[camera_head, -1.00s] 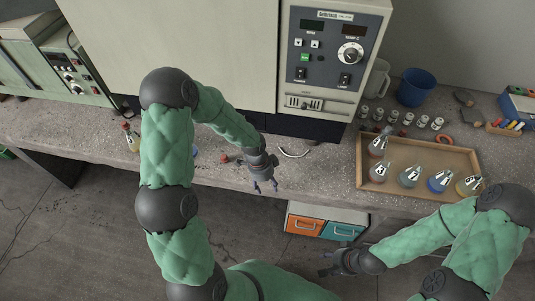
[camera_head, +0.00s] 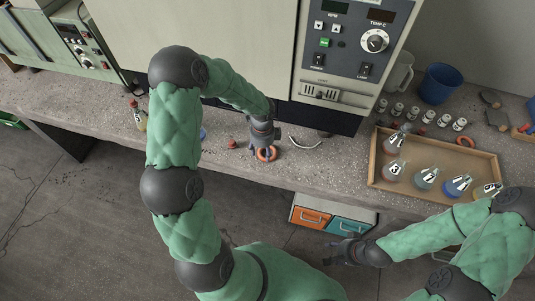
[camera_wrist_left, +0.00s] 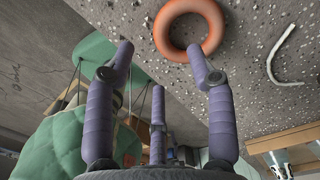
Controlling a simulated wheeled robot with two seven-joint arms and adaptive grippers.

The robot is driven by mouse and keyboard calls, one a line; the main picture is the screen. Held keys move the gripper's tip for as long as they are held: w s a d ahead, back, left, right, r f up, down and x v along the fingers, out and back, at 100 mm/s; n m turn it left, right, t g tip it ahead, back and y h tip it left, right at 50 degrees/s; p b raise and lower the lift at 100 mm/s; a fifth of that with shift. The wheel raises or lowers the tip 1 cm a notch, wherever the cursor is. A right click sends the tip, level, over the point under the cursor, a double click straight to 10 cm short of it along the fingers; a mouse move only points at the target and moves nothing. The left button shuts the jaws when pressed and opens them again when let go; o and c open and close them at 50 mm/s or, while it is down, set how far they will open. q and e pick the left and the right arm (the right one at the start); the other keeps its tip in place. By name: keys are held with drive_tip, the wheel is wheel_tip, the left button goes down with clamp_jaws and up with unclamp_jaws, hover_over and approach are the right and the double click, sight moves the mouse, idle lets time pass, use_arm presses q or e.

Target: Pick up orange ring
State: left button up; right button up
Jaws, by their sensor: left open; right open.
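An orange ring (camera_head: 272,154) lies flat near the front edge of the bench. It shows large at the top of the left wrist view (camera_wrist_left: 162,32). My left gripper (camera_head: 264,147) is open and empty, right over the ring in the head view. In the left wrist view its open fingers (camera_wrist_left: 160,48) point toward the ring, with the right fingertip overlapping the ring's near edge. I cannot tell whether they touch. My right gripper (camera_head: 340,252) is open and empty, low in front of the bench, away from the ring.
A white curved piece (camera_head: 306,144) lies just right of the ring, and a small red-topped item (camera_head: 233,144) to its left. A wooden tray (camera_head: 410,192) with several flasks stands further right. The big machine (camera_head: 215,40) limits room behind.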

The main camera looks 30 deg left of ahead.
sight(263, 159)
use_arm(q)
wheel_tip(263, 159, down, 5)
drive_tip(key=shift+r+b, duration=0.2)
drive_tip(key=shift+b, duration=0.8)
clamp_jaws()
drive_tip(key=shift+r, duration=0.1)
drive_tip(key=shift+r, duration=0.1)
